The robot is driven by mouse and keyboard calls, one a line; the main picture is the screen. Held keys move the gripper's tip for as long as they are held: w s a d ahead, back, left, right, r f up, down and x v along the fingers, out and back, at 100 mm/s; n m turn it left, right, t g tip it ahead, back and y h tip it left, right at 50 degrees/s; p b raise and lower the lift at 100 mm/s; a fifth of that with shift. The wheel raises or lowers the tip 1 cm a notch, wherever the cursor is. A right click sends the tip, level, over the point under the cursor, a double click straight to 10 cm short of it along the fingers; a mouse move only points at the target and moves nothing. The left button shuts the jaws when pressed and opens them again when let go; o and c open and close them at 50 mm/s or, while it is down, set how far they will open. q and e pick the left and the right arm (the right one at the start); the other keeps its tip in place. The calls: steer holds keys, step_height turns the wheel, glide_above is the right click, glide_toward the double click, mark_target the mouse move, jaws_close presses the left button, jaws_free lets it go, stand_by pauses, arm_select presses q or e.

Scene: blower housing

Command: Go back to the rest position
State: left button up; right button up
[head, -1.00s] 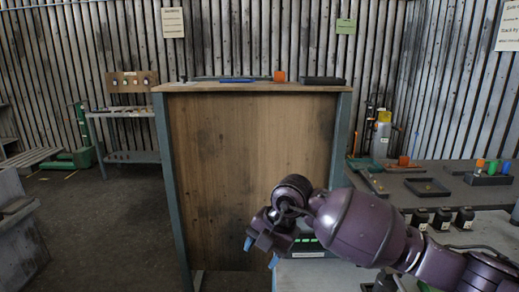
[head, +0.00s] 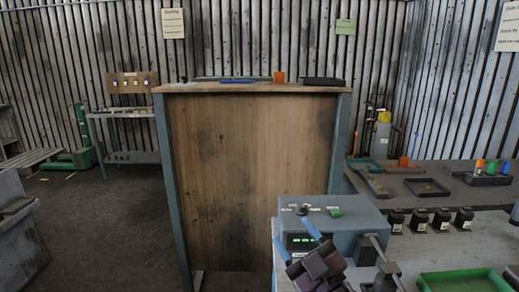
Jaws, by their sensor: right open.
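My right gripper (head: 297,239) is low in the head view, right of centre. Its two blue-tipped fingers stand apart, with nothing visible between them. It shows in front of the grey-blue box (head: 355,232) with a green display, and hides part of the box's front. I cannot tell whether it touches the box. My left gripper is not in view.
A green tray (head: 465,281) lies at the lower right. Several black labelled blocks (head: 419,221) stand behind it on the grey bench. A tall wooden panel (head: 250,175) stands ahead at centre. The dark floor (head: 110,230) at left is clear.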

steer(key=s+d+f+m+g+h, duration=0.35)
steer(key=d+f+m+h, duration=0.25)
steer(key=d+f+h, duration=0.25)
steer(key=s+d+f+m+g+h, duration=0.3)
steer(key=s+d+f+m+h, duration=0.3)
steer(key=d+f, duration=0.25)
steer(key=s+d+f+g, duration=0.2)
steer(key=s+f+g, duration=0.25)
steer(key=s, duration=0.45)
steer(key=s+d+f+g, duration=0.2)
steer(key=s+f+g, duration=0.25)
steer(key=s, duration=0.45)
steer(key=w+f+t+y, duration=0.1)
steer(key=w+f+t, duration=0.6)
steer(key=f, duration=0.2)
steer(key=shift+w+f+t+y, duration=0.2)
steer(key=shift+w+t+y, duration=0.15)
steer(key=shift+a, duration=0.1)
